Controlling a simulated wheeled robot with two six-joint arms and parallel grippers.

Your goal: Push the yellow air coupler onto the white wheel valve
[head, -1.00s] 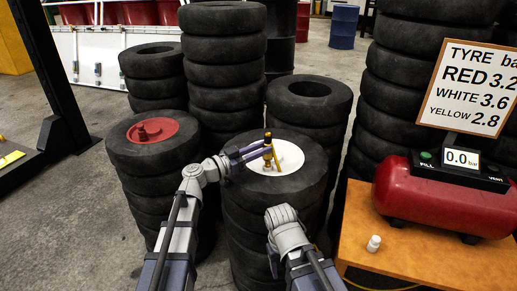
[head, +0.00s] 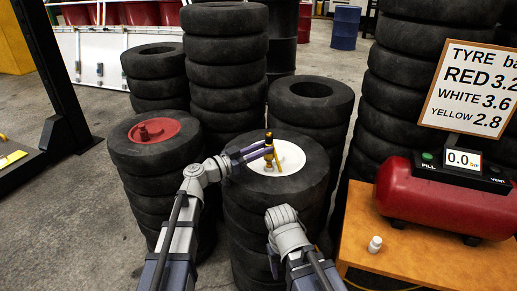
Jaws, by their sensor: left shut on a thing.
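The yellow air coupler (head: 269,155) stands upright over the white wheel (head: 290,157), which lies flat in the top tyre of the centre stack. My left gripper (head: 263,150) is shut on the coupler, reaching in from the left. The valve of the white wheel is hidden behind or under the coupler, and I cannot tell whether the two are touching or joined. My right arm is at the bottom, in front of the same stack; its jaws are not visible.
A red wheel (head: 153,131) with a red fitting tops the tyre stack to the left. A red compressor tank (head: 430,196) with a gauge reading 0.0 bar stands on the orange table (head: 400,262) at right. A small white bottle (head: 375,244) stands in front of it. Tall tyre stacks stand behind.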

